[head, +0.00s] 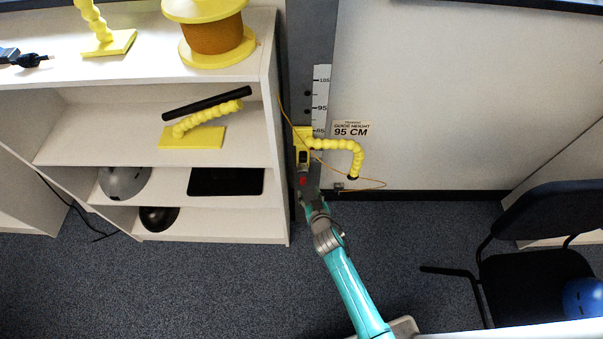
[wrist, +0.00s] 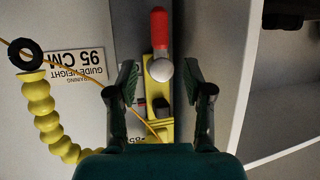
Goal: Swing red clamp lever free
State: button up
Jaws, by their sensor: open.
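The red clamp lever (wrist: 159,32) stands out from a yellow clamp (wrist: 152,126) in the wrist view, with a round grey knob at its near end. In the head view a small bit of red (head: 303,181) shows at my gripper's tip, below the yellow clamp (head: 300,135). My gripper (wrist: 159,70) is open, with one finger on each side of the grey knob and clear gaps to both. The red grip lies just beyond the fingertips. Contact with the lever cannot be seen.
A yellow beaded arm (head: 340,145) with a black ring guides a thin orange rope (head: 360,184) beside the clamp. A shelf unit (head: 270,100) stands close on the left. A black chair (head: 530,240) is at the right. Bare carpet lies between.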

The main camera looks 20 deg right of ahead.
aim_at(304, 180)
jog(key=shift+x, duration=5)
grip_shut()
